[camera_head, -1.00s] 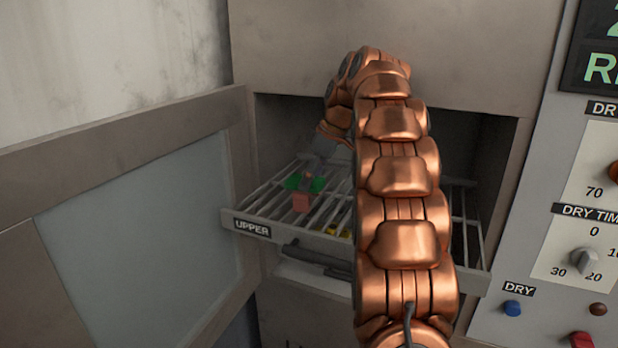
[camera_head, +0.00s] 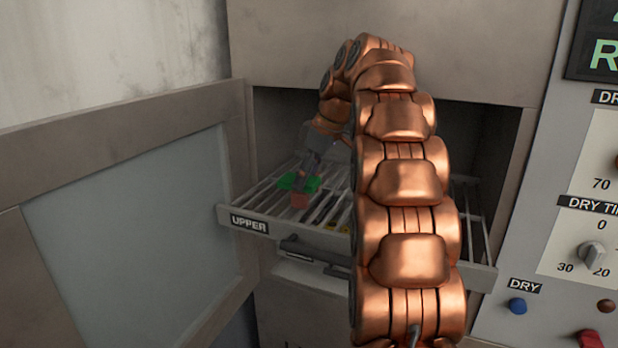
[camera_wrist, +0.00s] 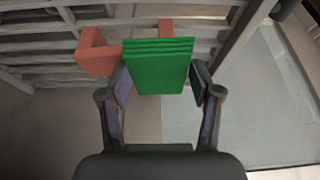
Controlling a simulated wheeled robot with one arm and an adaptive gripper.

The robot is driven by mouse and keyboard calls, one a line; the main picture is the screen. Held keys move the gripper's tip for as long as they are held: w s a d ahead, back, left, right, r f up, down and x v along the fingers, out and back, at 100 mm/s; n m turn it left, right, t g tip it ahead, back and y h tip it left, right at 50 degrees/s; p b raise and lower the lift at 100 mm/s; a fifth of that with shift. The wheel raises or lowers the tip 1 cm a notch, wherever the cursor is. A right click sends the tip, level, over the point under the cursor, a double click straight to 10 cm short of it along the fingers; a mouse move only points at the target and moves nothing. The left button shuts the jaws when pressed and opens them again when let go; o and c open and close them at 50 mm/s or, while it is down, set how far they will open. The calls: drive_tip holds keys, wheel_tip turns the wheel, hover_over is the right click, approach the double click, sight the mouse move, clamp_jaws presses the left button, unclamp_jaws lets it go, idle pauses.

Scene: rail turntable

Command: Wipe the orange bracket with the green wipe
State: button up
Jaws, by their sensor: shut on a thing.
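The green wipe (camera_wrist: 160,70) is a folded, layered pad held between the two fingers of my gripper (camera_wrist: 160,84) in the wrist view. In the head view the wipe (camera_head: 311,184) shows at the end of my arm, over the left part of the upper rack. The orange bracket (camera_wrist: 97,58) is a reddish, angular piece on the rack, just beyond and left of the wipe. Part of it is hidden behind the wipe. In the head view the bracket (camera_head: 300,200) is small, near the rack's front left. I cannot tell whether wipe and bracket touch.
The wire rack labelled UPPER (camera_head: 249,223) is pulled partly out of the cabinet. An open door (camera_head: 140,230) with a pale panel stands at the left. A control panel (camera_head: 570,245) with knobs and buttons is at the right. Small yellow things (camera_head: 345,229) lie on the rack.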

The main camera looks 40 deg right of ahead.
drive_tip(key=shift+w+d+r, duration=0.1)
drive_tip(key=shift+w+d, duration=0.15)
drive_tip(key=shift+d, duration=0.05)
drive_tip(key=shift+w+d+p, duration=0.65)
drive_tip(key=shift+w+d, duration=0.1)
drive_tip(key=shift+d, duration=0.2)
drive_tip(key=shift+w+d+r, duration=0.1)
drive_tip(key=shift+d+r, duration=0.05)
drive_tip(key=shift+d, duration=0.05)
drive_tip(key=shift+p, duration=0.3)
drive_tip(key=shift+w, duration=0.1)
drive_tip(key=shift+a, duration=0.1)
